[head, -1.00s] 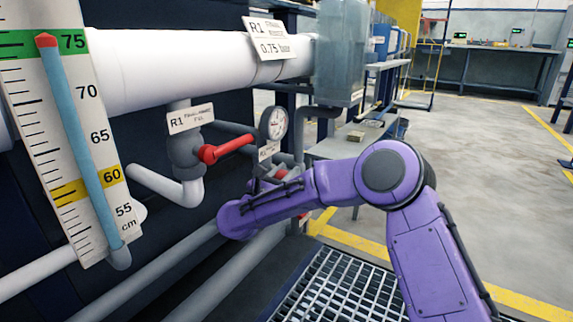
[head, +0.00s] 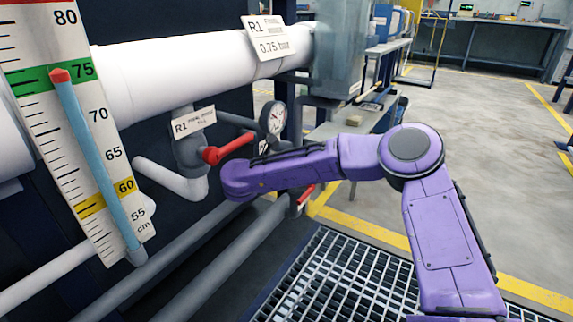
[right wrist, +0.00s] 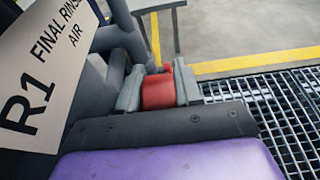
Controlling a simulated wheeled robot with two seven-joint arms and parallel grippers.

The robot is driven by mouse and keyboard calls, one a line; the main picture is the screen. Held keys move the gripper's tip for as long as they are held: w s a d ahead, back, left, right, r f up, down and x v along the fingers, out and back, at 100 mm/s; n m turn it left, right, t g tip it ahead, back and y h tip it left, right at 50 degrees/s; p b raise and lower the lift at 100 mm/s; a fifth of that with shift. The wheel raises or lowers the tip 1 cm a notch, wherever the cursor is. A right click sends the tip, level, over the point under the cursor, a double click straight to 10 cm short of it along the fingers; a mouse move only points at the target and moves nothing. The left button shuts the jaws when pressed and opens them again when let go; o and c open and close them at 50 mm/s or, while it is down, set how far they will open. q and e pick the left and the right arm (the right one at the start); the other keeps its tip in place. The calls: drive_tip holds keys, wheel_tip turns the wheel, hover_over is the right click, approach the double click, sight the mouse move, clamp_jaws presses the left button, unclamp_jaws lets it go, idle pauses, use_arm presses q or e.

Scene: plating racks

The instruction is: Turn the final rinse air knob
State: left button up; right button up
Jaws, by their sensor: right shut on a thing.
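The red air knob (right wrist: 158,92) shows in the right wrist view beside a white tag (right wrist: 45,70) reading "R1 FINAL RINSE AIR". My right gripper (right wrist: 158,88) is shut on the knob, one grey finger on each side. In the head view my purple right arm hides the gripper and the knob. A round dial gauge (head: 272,118) stands just above the forearm, its lower part partly covered. My left gripper is in neither view.
A red lever (head: 228,147) sits on the fill valve left of the gauge. A level scale (head: 85,140) stands at far left, its blue tube's red top near 75. A large white pipe (head: 180,75) runs above. Floor grating (head: 345,280) lies below.

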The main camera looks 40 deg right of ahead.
drive_tip(key=shift+a, duration=0.1)
drive_tip(key=o, duration=0.7)
drive_tip(key=shift+w, duration=0.1)
